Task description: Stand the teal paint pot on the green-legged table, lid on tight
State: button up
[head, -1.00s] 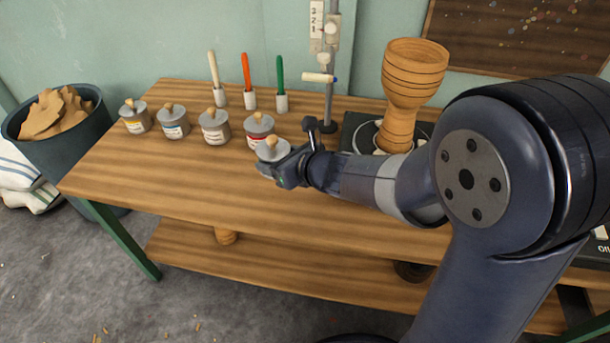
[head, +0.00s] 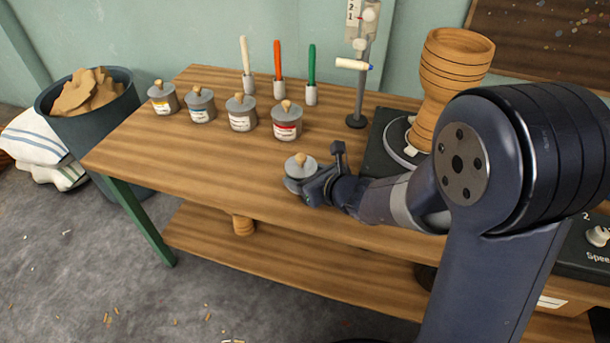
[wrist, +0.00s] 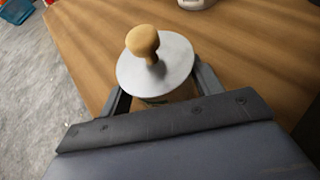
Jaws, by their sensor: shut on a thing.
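My gripper (head: 310,190) is shut on a grey paint pot (head: 297,184) with a grey lid and round wooden knob. In the wrist view the lid (wrist: 172,72) sits flat on the pot between the two fingers (wrist: 160,90). A small greenish patch shows below the lid, but the label is mostly hidden, so its colour is unsure. The pot is upright over the front middle of the green-legged wooden table (head: 200,170). I cannot tell whether its base touches the tabletop.
Pots with yellow (head: 163,98), blue (head: 201,105), pale (head: 241,112) and red (head: 287,120) labels stand in a row behind. A goblet drum (head: 450,80) is at right. The front left tabletop is clear.

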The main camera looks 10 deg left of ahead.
jog(key=o, duration=1.1)
jog(key=shift+c, duration=0.2)
jog(key=shift+r+p, duration=0.25)
jog(key=shift+p, duration=0.1)
jog(key=p+v, duration=0.2)
jog(key=v, duration=0.9)
jog(key=shift+p, duration=0.3)
jog(key=shift+s+d, duration=0.3)
jog(key=shift+d, duration=0.05)
jog(key=b+x, duration=0.3)
jog(key=x, duration=0.9)
jog(key=shift+a+f, duration=0.1)
jog(key=shift+f, duration=0.05)
jog(key=shift+r+p, duration=0.45)
jog(key=shift+r, duration=0.55)
